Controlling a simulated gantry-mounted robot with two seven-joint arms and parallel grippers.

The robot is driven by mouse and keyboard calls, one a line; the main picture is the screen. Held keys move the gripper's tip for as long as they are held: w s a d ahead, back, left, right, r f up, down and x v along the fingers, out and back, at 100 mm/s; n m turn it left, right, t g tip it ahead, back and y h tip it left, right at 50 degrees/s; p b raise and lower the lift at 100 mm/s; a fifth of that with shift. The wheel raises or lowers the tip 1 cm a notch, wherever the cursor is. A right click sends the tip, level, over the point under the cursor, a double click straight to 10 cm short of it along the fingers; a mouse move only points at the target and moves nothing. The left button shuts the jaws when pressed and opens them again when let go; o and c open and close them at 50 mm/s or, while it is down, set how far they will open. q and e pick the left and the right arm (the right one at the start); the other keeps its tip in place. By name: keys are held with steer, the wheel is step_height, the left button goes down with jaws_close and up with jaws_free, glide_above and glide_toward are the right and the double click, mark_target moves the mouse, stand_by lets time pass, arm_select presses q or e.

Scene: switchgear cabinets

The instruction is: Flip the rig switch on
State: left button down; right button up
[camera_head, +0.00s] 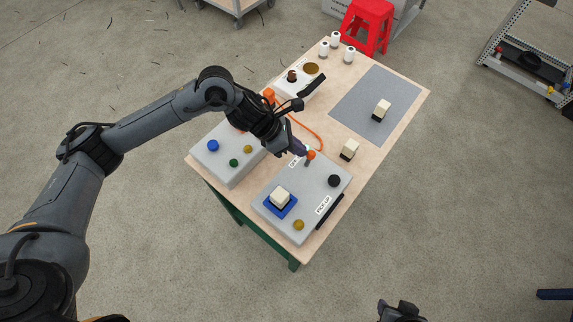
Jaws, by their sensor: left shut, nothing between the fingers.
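The rig is a flat grey panel box (305,200) at the near end of the wooden table. A small lever switch with an orange tip (311,155) stands at its far edge, beside a white label (294,161) that is partly covered. My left gripper (304,151) is shut and empty, with its fingertips right at the orange tip. I cannot tell whether they touch it. The gripper hides part of the switch, and its position is unclear. My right gripper (401,311) shows only in part at the bottom edge, far from the table; its jaws are unclear.
The panel also carries a pale block on a blue pad (281,202), a black knob (334,180) and a yellow knob (299,225). A second grey box (229,150) with coloured buttons lies left. Pale blocks (349,149) and a grey mat (376,95) are on the right.

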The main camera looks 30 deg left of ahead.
arm_select(q)
steer(key=shift+r, duration=0.15)
steer(key=shift+r+p, duration=0.4)
steer(key=shift+r, duration=0.35)
steer(key=shift+a, duration=0.1)
steer(key=w+a+v, duration=0.1)
steer(key=v, duration=1.1)
steer(key=shift+w+a+r, duration=0.25)
